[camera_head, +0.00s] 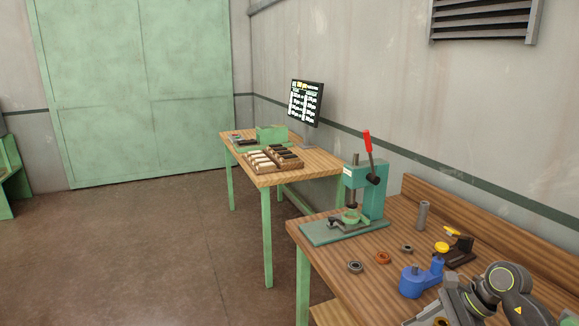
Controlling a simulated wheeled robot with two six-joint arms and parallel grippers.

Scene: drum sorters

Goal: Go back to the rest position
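My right arm comes in at the bottom right corner, over the near workbench (330,262). Its grey wrist and the start of my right gripper (432,314) show at the bottom edge. The fingers are cut off or too small to read, so whether it is open or shut cannot be told. A small brownish ring (440,321) shows beside it at the edge; I cannot tell whether it is held. My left gripper is not in view.
The near bench bears a green press (372,190) with a red lever, a dark ring (355,267), an orange ring (383,258), a blue fixture (413,283) and a grey cylinder (422,215). A farther table (265,178) holds trays and a screen (306,102).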

